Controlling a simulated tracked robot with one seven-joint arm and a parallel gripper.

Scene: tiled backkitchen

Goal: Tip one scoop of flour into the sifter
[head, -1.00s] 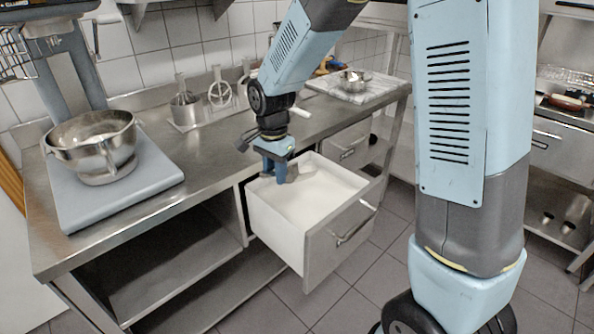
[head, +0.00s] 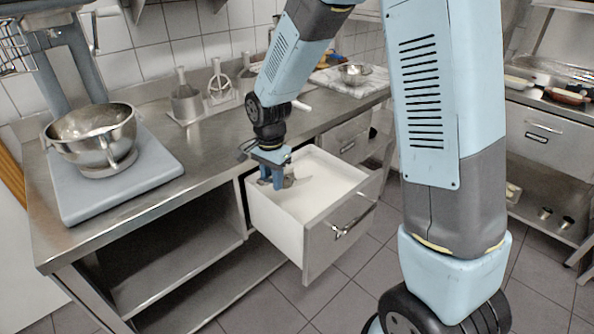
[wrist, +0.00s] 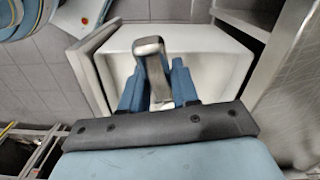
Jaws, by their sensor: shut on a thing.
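My gripper (head: 272,182) points down inside the open drawer bin (head: 322,216), near its back left. It is shut on the metal scoop (head: 290,181), whose handle (wrist: 150,58) rises between the blue fingers in the wrist view. The scoop's bowl is mostly hidden, and I cannot tell how much flour it holds. White flour (head: 325,186) fills the bin's floor; whether the scoop touches it is unclear. A small metal bowl-shaped vessel (head: 355,73), possibly the sifter, stands on a pale slab at the counter's far end.
A large steel bowl (head: 92,140) stands on the grey mixer base (head: 130,180) at left. Steel utensils (head: 187,103) stand in a holder by the wall. The steel counter (head: 165,160) between is mostly clear. The drawer juts out from under the counter.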

